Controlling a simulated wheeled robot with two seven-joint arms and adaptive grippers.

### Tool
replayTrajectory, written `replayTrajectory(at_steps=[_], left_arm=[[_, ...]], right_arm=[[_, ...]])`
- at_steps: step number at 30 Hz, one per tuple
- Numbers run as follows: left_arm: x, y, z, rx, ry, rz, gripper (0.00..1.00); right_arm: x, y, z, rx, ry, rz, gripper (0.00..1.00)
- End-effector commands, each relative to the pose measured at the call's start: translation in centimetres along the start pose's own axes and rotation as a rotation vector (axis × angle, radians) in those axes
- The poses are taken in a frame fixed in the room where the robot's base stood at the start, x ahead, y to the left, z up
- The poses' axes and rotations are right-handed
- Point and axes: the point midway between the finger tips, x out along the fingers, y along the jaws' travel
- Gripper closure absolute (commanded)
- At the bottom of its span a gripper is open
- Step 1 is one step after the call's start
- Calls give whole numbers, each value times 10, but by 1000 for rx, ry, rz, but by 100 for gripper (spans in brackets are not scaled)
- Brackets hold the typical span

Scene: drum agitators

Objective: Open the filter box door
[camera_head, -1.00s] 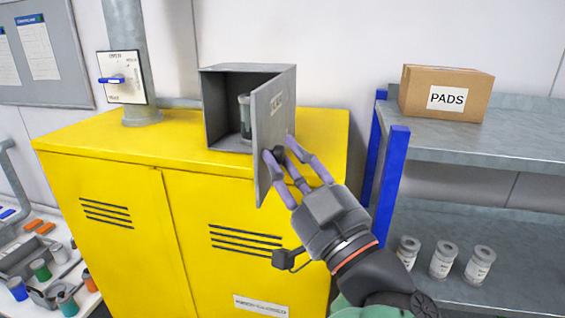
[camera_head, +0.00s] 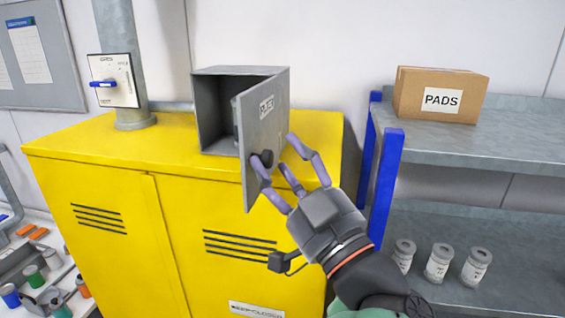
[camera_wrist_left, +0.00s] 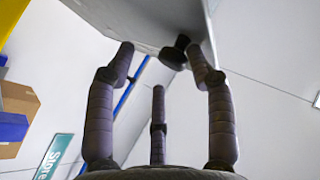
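The grey filter box (camera_head: 212,110) stands on top of a yellow cabinet. Its door (camera_head: 266,125), hinged at the right, stands partly open, with the dark interior showing at the left. A dark round knob (camera_head: 262,160) sits low on the door's outer face. My left gripper (camera_head: 275,156) is at the knob, its fingers spread around it. In the left wrist view, the knob (camera_wrist_left: 175,52) lies between the two outer fingertips, nearer the right one, with gaps visible; contact is unclear. My right gripper is not in view.
The yellow cabinet (camera_head: 100,140) fills the middle. A switch panel (camera_head: 114,82) with a blue handle is on the pipe at the left. At the right, a shelf (camera_head: 450,150) with blue posts holds a PADS carton (camera_head: 440,95) and several canisters (camera_head: 438,262).

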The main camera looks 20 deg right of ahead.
Motion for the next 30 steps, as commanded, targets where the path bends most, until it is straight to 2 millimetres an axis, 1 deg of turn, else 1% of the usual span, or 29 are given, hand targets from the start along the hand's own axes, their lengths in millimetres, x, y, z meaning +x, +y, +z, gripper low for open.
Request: replayTrajectory(at_steps=[1,5,15,18,21,24,30], left_arm=[[-3,2,3,5,-4,5,50],[-18,2,2,3,-1,6,50],[-84,0,-1,-1,3,5,50],[-100,-1,-2,-1,3,3,50],[-111,-1,-2,-2,3,1,50],[-118,-2,-2,-2,2,0,50],[-122,-2,-2,-3,2,-2,50]], right_arm=[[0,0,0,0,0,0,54],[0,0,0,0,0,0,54],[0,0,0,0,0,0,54],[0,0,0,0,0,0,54],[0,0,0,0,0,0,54],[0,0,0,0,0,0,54],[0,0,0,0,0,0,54]])
